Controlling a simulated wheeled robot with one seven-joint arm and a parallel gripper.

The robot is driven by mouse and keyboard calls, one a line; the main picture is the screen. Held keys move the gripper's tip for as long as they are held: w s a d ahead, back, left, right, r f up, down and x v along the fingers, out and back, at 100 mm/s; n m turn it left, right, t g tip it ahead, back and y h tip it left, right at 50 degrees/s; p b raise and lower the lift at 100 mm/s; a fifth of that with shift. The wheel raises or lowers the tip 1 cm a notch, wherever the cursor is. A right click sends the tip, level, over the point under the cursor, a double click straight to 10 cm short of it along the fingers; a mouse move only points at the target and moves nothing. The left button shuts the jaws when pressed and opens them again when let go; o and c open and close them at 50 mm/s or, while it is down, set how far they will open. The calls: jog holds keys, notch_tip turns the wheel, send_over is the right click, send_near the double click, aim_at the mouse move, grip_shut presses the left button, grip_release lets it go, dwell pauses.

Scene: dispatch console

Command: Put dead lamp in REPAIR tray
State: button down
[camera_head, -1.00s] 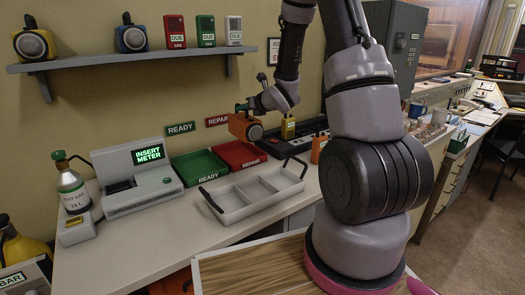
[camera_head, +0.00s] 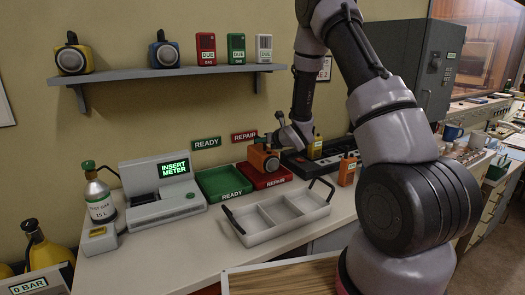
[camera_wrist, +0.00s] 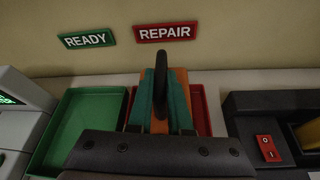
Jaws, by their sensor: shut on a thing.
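My gripper (camera_head: 271,143) is shut on an orange lamp (camera_head: 264,160) with a dark handle on top. In the head view the lamp is at the red REPAIR tray (camera_head: 282,180), over its left part. The wrist view shows the lamp's black handle (camera_wrist: 160,85) between my teal fingers, with the red tray (camera_wrist: 199,110) behind and on both sides. I cannot tell whether the lamp touches the tray floor. The lamp's lower part is hidden in the wrist view.
The green READY tray (camera_head: 223,184) is just left of the red tray. A grey divided carrier (camera_head: 257,237) stands in front. A black charger unit (camera_head: 303,167) with a red switch (camera_wrist: 268,148) is to the right. The INSERT METER device (camera_head: 160,195) stands at left.

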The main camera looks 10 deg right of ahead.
aim_at(262, 148)
notch_tip(262, 148, down, 3)
jog(key=shift+f, duration=0.15)
jog(key=c, duration=0.8)
grip_release()
jog(key=shift+f, duration=0.1)
jog(key=shift+c, duration=0.2)
